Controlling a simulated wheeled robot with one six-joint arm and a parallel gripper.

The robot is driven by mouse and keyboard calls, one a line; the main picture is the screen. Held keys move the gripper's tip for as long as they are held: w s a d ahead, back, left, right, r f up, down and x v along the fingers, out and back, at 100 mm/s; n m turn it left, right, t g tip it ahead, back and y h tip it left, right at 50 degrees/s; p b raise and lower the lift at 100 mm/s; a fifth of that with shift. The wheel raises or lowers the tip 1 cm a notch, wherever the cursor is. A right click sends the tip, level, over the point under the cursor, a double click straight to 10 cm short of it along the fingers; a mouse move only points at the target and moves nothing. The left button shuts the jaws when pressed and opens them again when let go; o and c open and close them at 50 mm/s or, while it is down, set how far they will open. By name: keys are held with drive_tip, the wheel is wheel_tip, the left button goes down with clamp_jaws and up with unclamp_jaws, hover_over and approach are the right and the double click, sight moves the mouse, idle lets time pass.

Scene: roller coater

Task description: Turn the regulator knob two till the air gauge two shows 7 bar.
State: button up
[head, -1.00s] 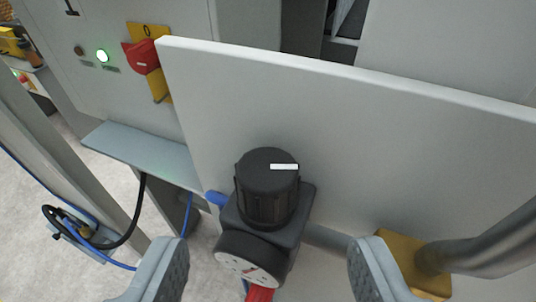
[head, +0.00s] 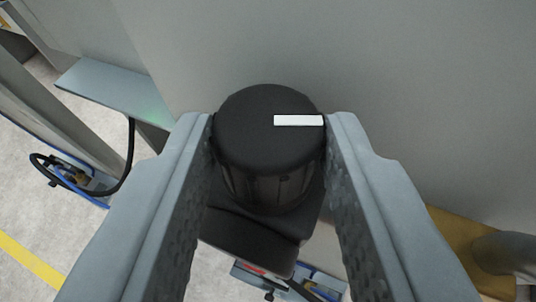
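The black regulator knob (head: 268,140) is in the middle of the head view, a ribbed cylinder with a white bar mark on its top pointing right. My gripper (head: 268,122) has one finger on each side of the knob, and both pads appear to touch its sides. The black regulator body (head: 262,222) shows below the knob between the fingers. The black gauge housing (head: 248,246) is below that. The gauge face and needle are turned out of sight, so no reading shows. No number label is visible.
A pale upright panel (head: 430,90) stands close behind the knob and fills the right. A grey ledge (head: 112,88) is at upper left. A yellow bracket with a metal pipe (head: 500,255) is at lower right. A black hose (head: 126,160) hangs at left.

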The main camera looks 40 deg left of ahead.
drive_tip(key=shift+a+m+t, duration=0.1)
drive_tip(key=shift+m+t, duration=0.2)
drive_tip(key=shift+m, duration=0.1)
drive_tip(key=shift+c, duration=0.3)
drive_tip(key=shift+s+a+m+t+h, duration=0.15)
drive_tip(key=shift+m+t+h, duration=0.15)
drive_tip(key=shift+m+h, duration=0.2)
drive_tip(key=shift+s+a+m+t+h, duration=0.1)
drive_tip(key=shift+m+t+h, duration=0.25)
drive_tip(key=shift+h, duration=0.25)
drive_tip(key=shift+a+m+t+h, duration=0.2)
drive_tip(key=shift+m+t+h, duration=0.35)
drive_tip(key=shift+m+h, duration=1.6)
drive_tip(key=shift+h, duration=0.25)
drive_tip(key=o, duration=1)
drive_tip(key=shift+c, duration=0.2)
drive_tip(key=v, duration=1.7)
drive_tip(key=shift+s, duration=0.25)
